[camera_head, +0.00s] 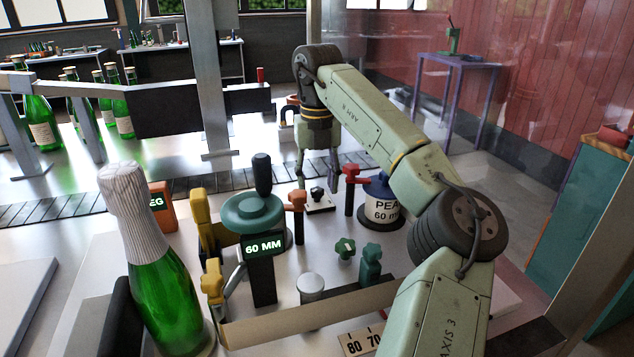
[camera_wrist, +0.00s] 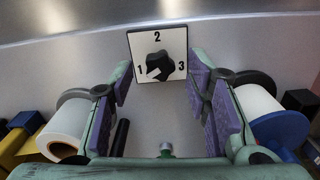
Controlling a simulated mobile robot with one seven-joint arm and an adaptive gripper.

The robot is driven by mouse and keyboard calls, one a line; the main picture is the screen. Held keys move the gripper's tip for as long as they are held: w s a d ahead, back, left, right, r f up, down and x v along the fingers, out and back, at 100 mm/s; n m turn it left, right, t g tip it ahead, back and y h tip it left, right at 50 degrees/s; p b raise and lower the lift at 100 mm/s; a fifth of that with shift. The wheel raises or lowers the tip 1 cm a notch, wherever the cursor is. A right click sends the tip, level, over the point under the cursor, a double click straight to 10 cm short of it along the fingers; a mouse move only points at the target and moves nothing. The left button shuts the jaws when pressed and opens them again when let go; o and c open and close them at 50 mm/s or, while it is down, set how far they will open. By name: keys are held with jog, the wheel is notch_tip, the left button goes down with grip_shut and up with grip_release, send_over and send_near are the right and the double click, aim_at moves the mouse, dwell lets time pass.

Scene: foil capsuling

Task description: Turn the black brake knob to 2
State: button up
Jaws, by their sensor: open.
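The black brake knob (camera_wrist: 160,64) sits on a white plate (camera_wrist: 144,45) marked 1, 2 and 3, at the top middle of the wrist view. A pale mark on the knob points to the lower left, towards the 1 side. The knob (camera_head: 317,193) and its plate (camera_head: 321,208) also show in the head view, under my gripper (camera_head: 318,172). My gripper (camera_wrist: 164,88) is open in the wrist view, its purple-padded fingers apart on either side. The knob lies ahead, between the finger directions, with no visible contact.
A red-handled post (camera_head: 298,208) and another red handle (camera_head: 351,180) stand close on either side of the knob. A green handwheel (camera_head: 252,212) is to the left, a PEA 60 mm drum (camera_head: 382,207) to the right. A foil-topped green bottle (camera_head: 165,285) stands front left.

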jog(key=shift+f, duration=0.5)
grip_shut()
